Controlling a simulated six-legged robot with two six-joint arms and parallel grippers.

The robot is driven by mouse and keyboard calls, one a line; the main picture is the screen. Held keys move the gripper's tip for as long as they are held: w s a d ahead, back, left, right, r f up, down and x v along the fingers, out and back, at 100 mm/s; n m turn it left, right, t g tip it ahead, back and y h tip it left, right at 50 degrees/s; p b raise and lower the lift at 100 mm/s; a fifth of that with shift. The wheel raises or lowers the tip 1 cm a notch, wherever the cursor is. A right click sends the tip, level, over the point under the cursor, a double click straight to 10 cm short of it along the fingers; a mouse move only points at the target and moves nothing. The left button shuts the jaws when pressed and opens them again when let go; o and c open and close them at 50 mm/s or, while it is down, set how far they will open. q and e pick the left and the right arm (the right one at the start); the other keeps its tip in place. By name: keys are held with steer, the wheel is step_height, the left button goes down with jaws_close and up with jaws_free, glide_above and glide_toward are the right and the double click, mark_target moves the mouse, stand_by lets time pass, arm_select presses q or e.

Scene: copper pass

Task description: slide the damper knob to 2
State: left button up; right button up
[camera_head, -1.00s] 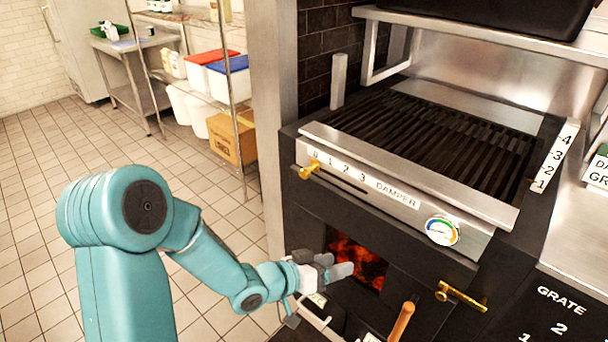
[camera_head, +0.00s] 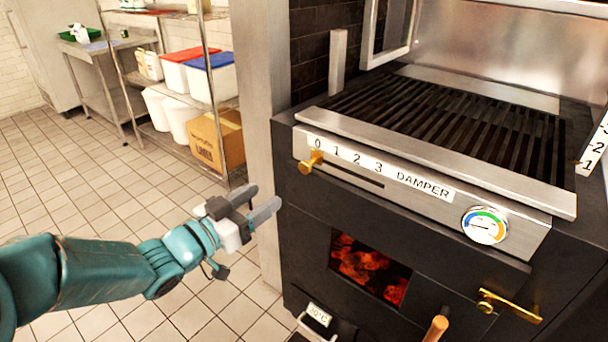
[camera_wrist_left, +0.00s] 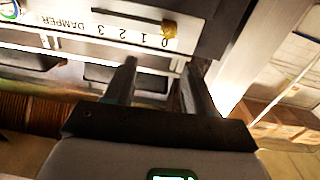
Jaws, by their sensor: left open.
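The brass damper knob (camera_head: 311,163) sits at the left end of its slot, by the 0 on the damper scale (camera_head: 385,174), which reads 0, 1, 2, 3. In the left wrist view the knob (camera_wrist_left: 169,29) shows upside down beside the 0, ahead of the fingers. My left gripper (camera_head: 262,203) is open and empty, to the left of and below the knob, apart from it. In the left wrist view its two fingers (camera_wrist_left: 158,80) are spread with nothing between them. My right gripper does not show.
The grill's firebox window (camera_head: 368,268) glows below the slot. A dial gauge (camera_head: 485,225) is right of the scale, and a brass latch (camera_head: 508,304) is below it. A steel post (camera_head: 266,120) stands left of the grill. Tiled floor lies open at left.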

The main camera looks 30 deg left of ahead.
mark_target(303, 168)
arm_select(q)
steer(key=shift+y, duration=0.5)
steer(key=w, duration=0.5)
steer(key=w+b, duration=0.1)
steer(key=w, duration=0.4)
steer(key=w+f+b, duration=0.1)
steer(key=w, duration=0.4)
steer(key=shift+w+d, duration=0.15)
steer(key=shift+w, duration=0.15)
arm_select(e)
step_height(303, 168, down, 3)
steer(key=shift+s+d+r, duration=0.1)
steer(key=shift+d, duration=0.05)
arm_select(q)
jaws_close()
